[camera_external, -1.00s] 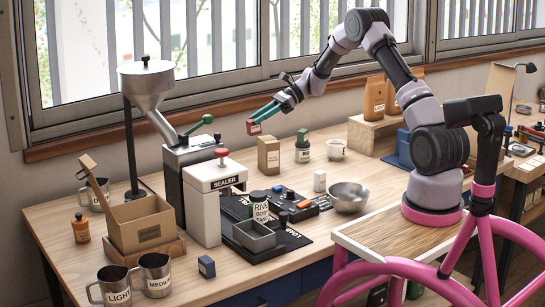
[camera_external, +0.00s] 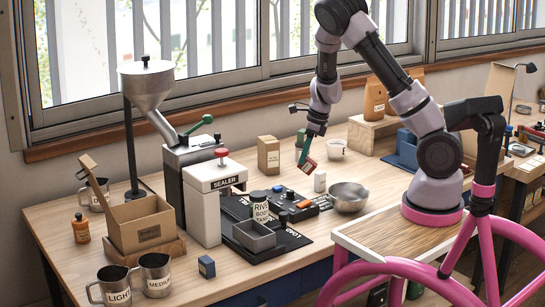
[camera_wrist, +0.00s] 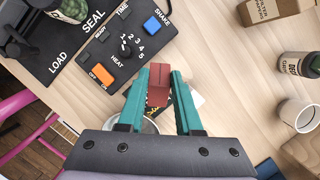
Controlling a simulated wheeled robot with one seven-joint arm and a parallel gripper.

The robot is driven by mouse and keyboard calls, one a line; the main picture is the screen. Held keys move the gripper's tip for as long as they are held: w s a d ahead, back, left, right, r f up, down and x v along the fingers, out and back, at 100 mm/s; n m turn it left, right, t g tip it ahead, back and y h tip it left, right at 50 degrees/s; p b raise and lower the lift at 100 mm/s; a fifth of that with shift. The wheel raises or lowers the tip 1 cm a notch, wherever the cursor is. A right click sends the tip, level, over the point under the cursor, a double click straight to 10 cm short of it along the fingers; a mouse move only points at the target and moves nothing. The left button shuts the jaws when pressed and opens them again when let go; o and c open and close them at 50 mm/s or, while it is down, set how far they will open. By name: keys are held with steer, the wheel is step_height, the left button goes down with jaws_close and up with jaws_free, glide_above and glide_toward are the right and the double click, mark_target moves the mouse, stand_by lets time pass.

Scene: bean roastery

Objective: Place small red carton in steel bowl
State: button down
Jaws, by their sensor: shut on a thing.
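The small red carton (camera_external: 309,166) is held between the green fingers of my gripper (camera_external: 306,156), which points down, above the table. In the wrist view the carton (camera_wrist: 158,84) sits between the two fingertips of my gripper (camera_wrist: 157,88), with its red face showing. The steel bowl (camera_external: 349,198) stands on the table to the right of the carton and lower in the outside view. In the wrist view only part of the bowl's rim (camera_wrist: 149,124) shows behind the gripper. The inside of the bowl is mostly hidden there.
A kraft box (camera_external: 268,155), a dark bottle and a white cup (camera_external: 336,149) stand behind. Bare tabletop lies in front of the bowl.

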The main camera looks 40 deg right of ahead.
steer(key=s+d+r+m+g+h, duration=0.2)
steer(key=s+d+r+m+g, duration=0.45)
steer(key=s+r+m, duration=0.35)
steer(key=shift+n, duration=0.7)
steer(key=shift+s+d+f, duration=0.1)
steer(key=shift+s+f, duration=0.1)
steer(key=shift+f, duration=2.7)
steer(key=shift+s+f, duration=0.25)
steer(key=shift+f, duration=2.65)
steer(key=shift+s+d+f, duration=0.1)
steer(key=shift+s+f, duration=0.1)
steer(key=shift+f, duration=2.7)
steer(key=c, duration=0.5)
jaws_free()
steer(key=shift+r, duration=0.15)
